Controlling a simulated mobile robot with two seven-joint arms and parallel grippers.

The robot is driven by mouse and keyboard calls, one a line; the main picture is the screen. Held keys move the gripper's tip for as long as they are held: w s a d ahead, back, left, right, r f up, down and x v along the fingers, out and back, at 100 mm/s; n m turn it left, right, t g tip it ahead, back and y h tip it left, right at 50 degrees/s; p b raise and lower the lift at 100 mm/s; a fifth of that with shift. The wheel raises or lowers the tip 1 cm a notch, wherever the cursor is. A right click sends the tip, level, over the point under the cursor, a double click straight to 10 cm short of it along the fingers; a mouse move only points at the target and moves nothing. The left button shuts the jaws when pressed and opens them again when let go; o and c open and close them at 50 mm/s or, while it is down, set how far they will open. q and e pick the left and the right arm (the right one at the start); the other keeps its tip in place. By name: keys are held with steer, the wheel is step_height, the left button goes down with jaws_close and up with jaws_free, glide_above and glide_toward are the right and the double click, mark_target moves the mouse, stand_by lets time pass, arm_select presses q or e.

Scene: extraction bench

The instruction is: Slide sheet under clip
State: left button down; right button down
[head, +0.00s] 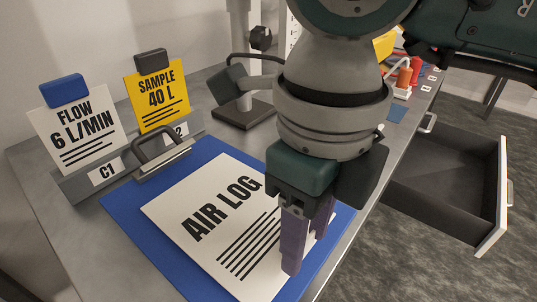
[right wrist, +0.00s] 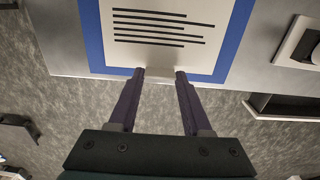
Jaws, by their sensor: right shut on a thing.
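The white AIR LOG sheet (head: 180,213) lies over the blue clipboard (head: 122,212). Its upper edge is a little short of the metal clip (head: 163,168), with a strip of blue between them. The clip has a dark wire handle standing up; whether its jaw is open I cannot tell. My right gripper (head: 292,262) points down at the sheet's near right side and hides part of it. In the right wrist view my right fingers (right wrist: 160,74) are shut on a small pale tab at the sheet's (right wrist: 170,55) edge. My left gripper is not in view.
Behind the clip stand a white FLOW card (head: 78,130) and a yellow SAMPLE card (head: 160,100) in a grey holder. A stand with a dark base (head: 240,115) is further back. An open drawer (head: 450,165) juts out at the right.

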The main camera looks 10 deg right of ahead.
mark_target(274, 238)
steer(key=shift+w+a+f+b, duration=0.2)
steer(key=shift+w+a+b, duration=0.8)
steer(key=shift+w, duration=0.2)
steer(key=shift+w+a+r+b, duration=0.1)
steer(key=shift+w+a+b, duration=0.1)
steer(key=shift+w+b, duration=0.2)
steer(key=shift+f, duration=0.25)
steer(key=shift+b, duration=0.3)
stand_by(0.4)
steer(key=shift+c, duration=1.3)
jaws_free()
